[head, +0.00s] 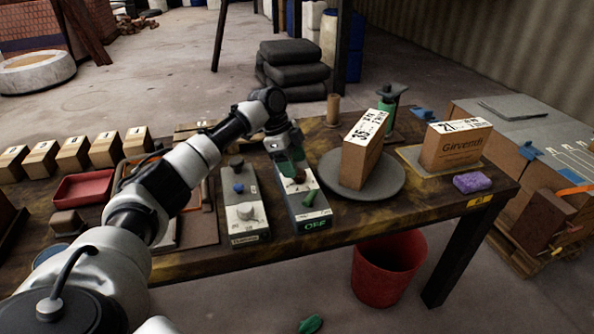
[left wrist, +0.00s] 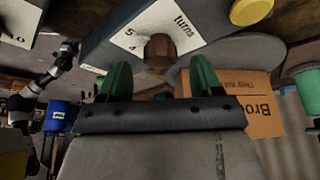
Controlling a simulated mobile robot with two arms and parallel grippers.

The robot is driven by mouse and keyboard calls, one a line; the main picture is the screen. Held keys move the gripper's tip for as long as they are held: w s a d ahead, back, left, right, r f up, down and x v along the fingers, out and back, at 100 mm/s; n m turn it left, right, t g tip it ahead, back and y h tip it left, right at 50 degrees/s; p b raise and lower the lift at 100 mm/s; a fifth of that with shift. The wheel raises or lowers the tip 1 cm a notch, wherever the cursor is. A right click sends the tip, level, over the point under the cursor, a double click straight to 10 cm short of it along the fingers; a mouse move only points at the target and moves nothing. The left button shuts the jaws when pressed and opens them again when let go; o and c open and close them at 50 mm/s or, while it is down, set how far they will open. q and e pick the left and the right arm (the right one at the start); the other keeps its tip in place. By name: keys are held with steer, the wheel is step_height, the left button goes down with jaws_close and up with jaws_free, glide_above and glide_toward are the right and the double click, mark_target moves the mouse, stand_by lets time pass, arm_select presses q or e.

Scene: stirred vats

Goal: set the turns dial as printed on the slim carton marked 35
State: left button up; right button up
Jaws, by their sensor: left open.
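The slim carton marked 35 (head: 365,158) stands upright on a round grey disc (head: 395,184). Its white top label has small print that I cannot read. The brown turns dial (left wrist: 160,51) shows in the left wrist view beside the word "turns" and the numbers 4 and 5. My left gripper (head: 291,166) is over the box's far end. Its green fingers (left wrist: 161,72) are open, and the dial appears between and just beyond their tips. My right gripper is not seen.
A carton marked 21 (head: 457,148) and a purple sponge (head: 474,182) are on the right. A red bin (head: 386,270) is below the table edge.

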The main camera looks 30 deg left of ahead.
arm_select(q)
steer(key=shift+x, duration=1.2)
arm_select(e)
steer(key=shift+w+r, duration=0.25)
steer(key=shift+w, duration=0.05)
arm_select(q)
steer(key=c, duration=0.9)
